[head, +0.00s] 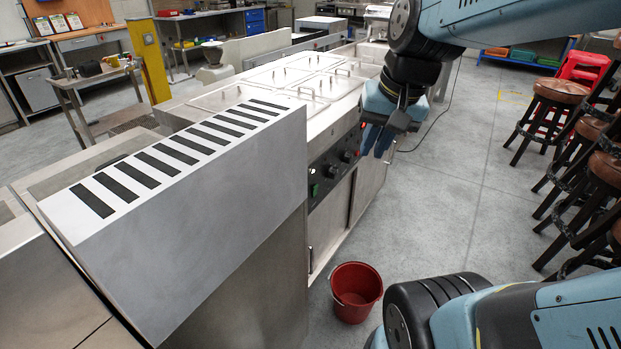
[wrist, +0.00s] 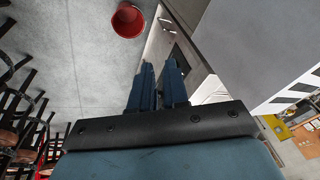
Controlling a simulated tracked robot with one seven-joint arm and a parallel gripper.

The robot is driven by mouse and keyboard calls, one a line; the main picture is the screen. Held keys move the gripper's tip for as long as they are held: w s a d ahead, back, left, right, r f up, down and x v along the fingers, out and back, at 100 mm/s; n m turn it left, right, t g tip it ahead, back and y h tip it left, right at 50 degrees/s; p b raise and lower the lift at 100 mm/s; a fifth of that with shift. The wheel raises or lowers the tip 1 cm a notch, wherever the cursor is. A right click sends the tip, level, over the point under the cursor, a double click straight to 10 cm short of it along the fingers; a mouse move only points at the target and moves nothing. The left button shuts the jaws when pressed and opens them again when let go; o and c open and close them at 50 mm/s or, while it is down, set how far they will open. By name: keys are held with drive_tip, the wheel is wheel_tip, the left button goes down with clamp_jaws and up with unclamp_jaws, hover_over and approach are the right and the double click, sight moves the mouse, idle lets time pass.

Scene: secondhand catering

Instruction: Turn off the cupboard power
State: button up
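The cupboard is a steel hot cupboard with lids on top and a black control panel (head: 334,168) on its front side. The panel carries dark knobs, a green switch (head: 314,190) near its lower left end and small red lights. My gripper (head: 377,146) hangs beside the far end of the panel, apparently just off the front. Its two blue fingers also show in the wrist view (wrist: 160,76), slightly apart with nothing between them. In the wrist view the panel (wrist: 179,58) is a dark strip partly hidden behind the fingers; the green switch cannot be made out there.
A red bucket (head: 356,291) stands on the floor in front of the cupboard. A tall steel unit with a slotted top (head: 190,150) stands at the near left. Stools (head: 557,92) line the right side. The floor between stools and cupboard is mostly clear.

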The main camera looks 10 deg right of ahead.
sight(316, 189)
drive_tip(key=w+f+m+g+y, duration=0.1)
drive_tip(key=w+f+m, duration=0.2)
drive_tip(key=w+a+f+m+g+y, duration=0.1)
drive_tip(key=w+f+m+g+y, duration=0.1)
drive_tip(key=m, duration=0.1)
drive_tip(key=w+a+f+m+g+y, duration=0.1)
drive_tip(key=w+f+m+y, duration=0.1)
drive_tip(key=w+f+m, duration=0.1)
drive_tip(key=shift+w+a+f, duration=0.15)
drive_tip(key=shift+w+f, duration=0.15)
drive_tip(key=shift+f, duration=0.05)
clamp_jaws()
drive_tip(key=w+d+f+m+t+y, duration=0.3)
drive_tip(key=w+f+m+y, duration=0.3)
drive_tip(key=f+m, duration=0.4)
drive_tip(key=w+d+f+m+t+y, duration=0.3)
drive_tip(key=w+f+m+y, duration=0.1)
drive_tip(key=w+f+m, duration=0.55)
drive_tip(key=d+f+m+t+h, duration=0.1)
drive_tip(key=d+f+m+t, duration=0.2)
drive_tip(key=f+m, duration=0.3)
drive_tip(key=w+d+f+m+t+h, duration=0.1)
drive_tip(key=d+f+m+t, duration=0.3)
drive_tip(key=f+m, duration=0.3)
drive_tip(key=shift+w+f+t, duration=0.2)
drive_tip(key=shift+f+t, duration=0.2)
drive_tip(key=shift+t, duration=0.4)
drive_tip(key=shift+m, duration=0.25)
